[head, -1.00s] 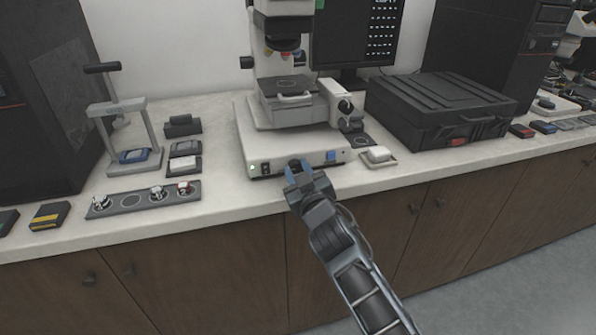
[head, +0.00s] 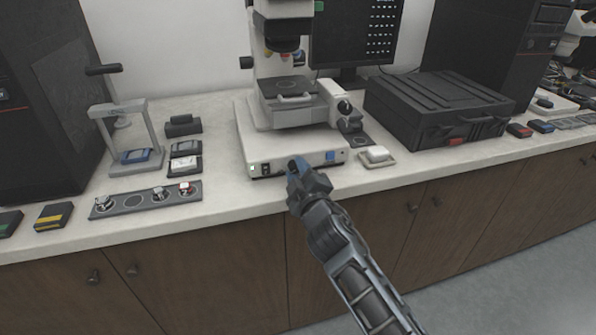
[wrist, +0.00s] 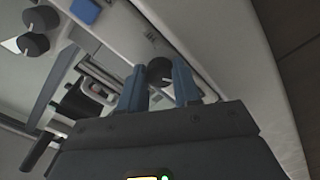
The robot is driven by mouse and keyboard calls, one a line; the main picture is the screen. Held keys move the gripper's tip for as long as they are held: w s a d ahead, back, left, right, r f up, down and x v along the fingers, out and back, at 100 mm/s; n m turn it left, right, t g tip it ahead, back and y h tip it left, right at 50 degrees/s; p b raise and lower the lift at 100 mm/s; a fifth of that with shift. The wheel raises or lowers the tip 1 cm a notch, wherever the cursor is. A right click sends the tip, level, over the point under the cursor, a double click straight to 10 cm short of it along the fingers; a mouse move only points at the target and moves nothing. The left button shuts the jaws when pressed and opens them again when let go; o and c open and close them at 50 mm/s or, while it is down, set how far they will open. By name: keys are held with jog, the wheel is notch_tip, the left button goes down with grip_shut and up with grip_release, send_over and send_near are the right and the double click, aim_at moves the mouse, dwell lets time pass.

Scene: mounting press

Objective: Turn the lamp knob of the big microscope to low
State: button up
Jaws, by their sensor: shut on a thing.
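The big microscope (head: 285,150) stands on the counter with its pale base facing me. Its front panel carries a dark switch (head: 266,169), a blue button (head: 330,156) and a dark round lamp knob, which my gripper mostly hides in the head view. In the wrist view the knob (wrist: 160,71) sits between my two blue fingertips. My gripper (head: 294,167) is at the panel, shut on this knob; it also shows in the wrist view (wrist: 159,82). The knob's pointer and markings are too small to read.
A black case (head: 440,108) is right of the microscope, with a small white block on a tray (head: 378,157) between them. The counter's front edge is close below my gripper.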

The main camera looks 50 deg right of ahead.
dwell(0.4)
jog(key=o, duration=1.1)
jog(key=shift+c, duration=0.2)
jog(key=shift+f, duration=0.1)
